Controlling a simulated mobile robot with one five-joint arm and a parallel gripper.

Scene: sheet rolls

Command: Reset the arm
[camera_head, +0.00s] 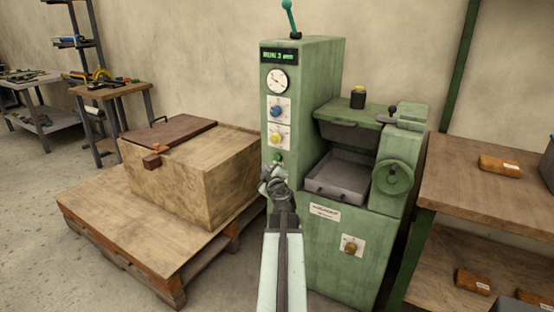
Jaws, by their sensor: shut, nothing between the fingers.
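My gripper (277,172) is at the end of my arm, which reaches up from the bottom middle of the picture. It is shut and empty. It is in front of the green machine (333,235), close to a small green button (278,157) on the left column. I cannot tell whether the fingertips touch the panel. The machine's display (279,56) is lit and reads "RUN 3 mm". Below it are a dial gauge (277,81), a blue knob (277,111) and a yellow knob (277,138). A green lever (290,18) stands on top.
A wooden crate (205,185) sits on a pallet (120,240) to the left. A handwheel (392,178) and a grey tray (339,175) are on the machine's right part. A wooden shelf (480,205) with orange-brown blocks (499,166) stands at the right. Floor is clear at far left.

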